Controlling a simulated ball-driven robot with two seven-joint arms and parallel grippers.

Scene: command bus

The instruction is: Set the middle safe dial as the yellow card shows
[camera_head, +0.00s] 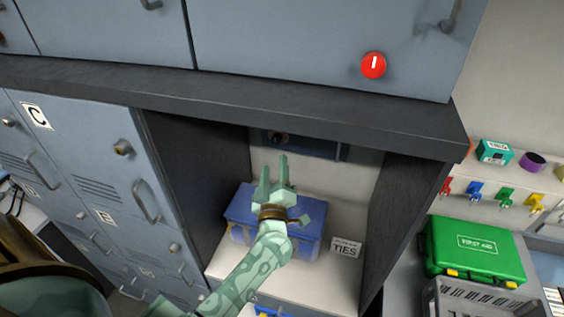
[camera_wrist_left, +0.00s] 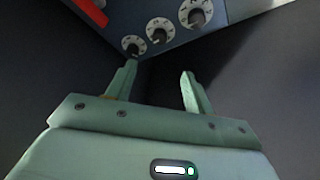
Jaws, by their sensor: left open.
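The three safe dials show in the wrist view in a slanting row on a blue-grey face. They are white discs with dark knobs. The middle dial (camera_wrist_left: 159,31) sits between a smaller-looking one (camera_wrist_left: 133,46) on the left and a larger-looking one (camera_wrist_left: 195,14) on the right. Their marks are too small to read. My left gripper (camera_head: 274,163) is open and empty in the alcove. Its fingers (camera_wrist_left: 157,76) point up toward the dials, apart from them. In the head view the blue-grey safe face (camera_head: 310,147) is mostly hidden under the dark shelf. I see no yellow card.
A blue box (camera_head: 240,208) sits in the alcove behind my left arm, beside a TIES sign (camera_head: 346,248). Dark side walls and the shelf edge (camera_head: 300,112) frame the alcove. Lockers (camera_head: 95,150) stand left; a green first aid case (camera_head: 475,250) is right.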

